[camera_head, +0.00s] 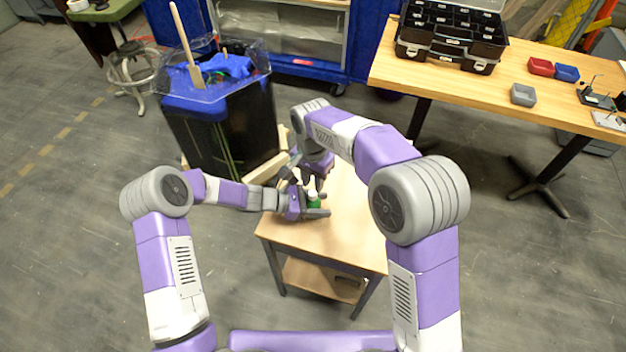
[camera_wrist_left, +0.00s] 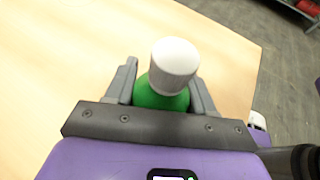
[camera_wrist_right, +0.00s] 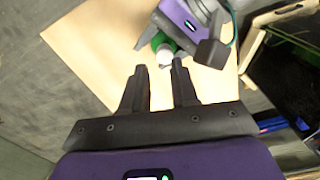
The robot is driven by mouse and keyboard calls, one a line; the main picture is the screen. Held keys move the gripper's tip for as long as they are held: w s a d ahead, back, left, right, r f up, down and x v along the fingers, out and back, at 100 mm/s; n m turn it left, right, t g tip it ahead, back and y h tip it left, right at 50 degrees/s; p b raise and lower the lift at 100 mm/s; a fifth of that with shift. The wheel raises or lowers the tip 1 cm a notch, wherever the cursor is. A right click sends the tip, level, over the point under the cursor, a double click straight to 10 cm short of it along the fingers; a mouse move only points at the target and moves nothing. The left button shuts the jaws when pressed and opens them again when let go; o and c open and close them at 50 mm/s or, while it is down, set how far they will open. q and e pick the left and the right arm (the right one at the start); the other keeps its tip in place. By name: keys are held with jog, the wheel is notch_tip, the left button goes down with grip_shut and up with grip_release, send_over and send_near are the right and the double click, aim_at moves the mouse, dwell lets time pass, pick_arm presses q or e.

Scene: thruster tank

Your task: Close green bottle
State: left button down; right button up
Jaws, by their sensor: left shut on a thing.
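The green bottle (camera_head: 314,203) stands at the small wooden table's near part, with a white cap (camera_wrist_left: 174,64) on its top. My left gripper (camera_head: 316,208) is shut on the bottle's green body (camera_wrist_left: 160,97), one finger on each side below the cap. My right gripper (camera_wrist_right: 160,80) is open and empty, with its fingers pointing toward the bottle. In the right wrist view the white cap (camera_wrist_right: 165,55) lies just beyond and between the fingertips, apart from them. Whether the cap is fully seated cannot be told.
The small wooden table (camera_head: 350,225) has free room right of the bottle. A dark tank with blue contents (camera_head: 220,120) stands behind left. A long workbench (camera_head: 500,85) at back right holds a black organizer case (camera_head: 452,35) and small bins (camera_head: 541,67).

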jog(key=shift+o, duration=1.4)
jog(key=shift+r, duration=0.1)
notch_tip(320, 180, up, 12)
jog(key=shift+w, duration=0.1)
pick_arm(q)
jog(key=shift+c, duration=1.6)
grip_release()
jog(key=shift+a, duration=0.1)
jog(key=p+v, duration=0.1)
jog(key=v, duration=0.5)
jog(key=shift+r+p, duration=0.1)
jog(key=shift+p, duration=0.25)
jog(key=shift+s+a+r, duration=0.15)
jog(key=shift+a, duration=0.45)
pick_arm(e)
jog(key=shift+r, duration=0.85)
